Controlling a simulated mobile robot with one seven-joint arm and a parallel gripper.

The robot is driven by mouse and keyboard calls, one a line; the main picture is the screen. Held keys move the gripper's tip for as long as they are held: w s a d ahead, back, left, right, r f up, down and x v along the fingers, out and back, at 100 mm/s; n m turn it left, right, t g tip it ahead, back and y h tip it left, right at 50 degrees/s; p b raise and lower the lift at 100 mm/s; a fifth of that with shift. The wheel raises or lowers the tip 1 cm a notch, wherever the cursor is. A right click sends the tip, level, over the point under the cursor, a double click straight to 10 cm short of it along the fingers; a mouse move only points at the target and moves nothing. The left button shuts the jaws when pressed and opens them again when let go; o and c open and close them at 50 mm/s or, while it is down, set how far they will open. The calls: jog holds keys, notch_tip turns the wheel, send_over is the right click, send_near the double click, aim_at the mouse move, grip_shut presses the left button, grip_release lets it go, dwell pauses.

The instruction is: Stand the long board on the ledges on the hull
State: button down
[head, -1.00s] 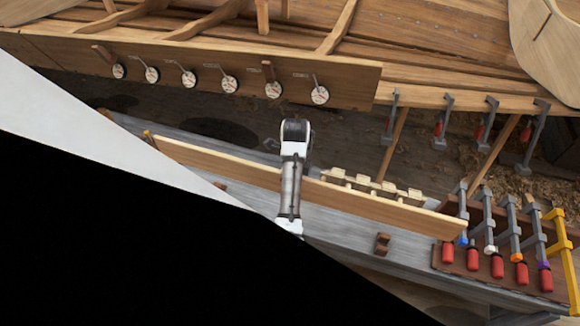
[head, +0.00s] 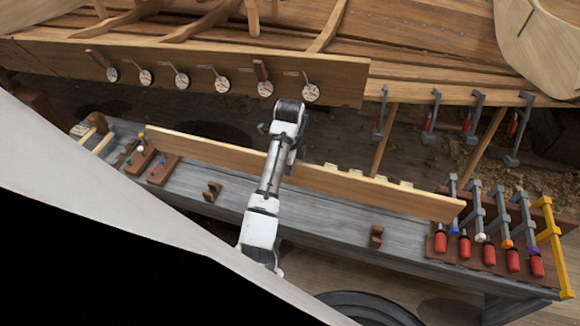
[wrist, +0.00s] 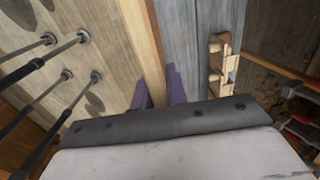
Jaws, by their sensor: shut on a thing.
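The long board (head: 380,190) is a pale, narrow plank held on edge above the grey bench, sloping down to the right in the head view. My gripper (wrist: 155,92) is shut on the long board, near its middle, with a purple finger on each side of it in the wrist view. In the head view my arm hides the grip. The hull (head: 420,65) lies behind, apart from the board. Its lower plank carries a row of round white discs with rods (head: 222,85) and two small brown blocks (head: 262,72). I cannot tell which parts are the ledges.
The bench (head: 310,218) bears two brown brackets (head: 376,236), red-handled clamps (head: 440,243) at right and small tool blocks (head: 165,168) at left. Pale wooden pieces (wrist: 218,60) lie beyond the board. More clamps (head: 428,118) hang from the hull. A dark floor gap separates bench and hull.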

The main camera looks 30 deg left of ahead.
jog(key=shift+a+r, duration=0.1)
jog(key=shift+r, duration=2)
jog(key=shift+s+r, duration=0.1)
jog(key=shift+r, duration=0.2)
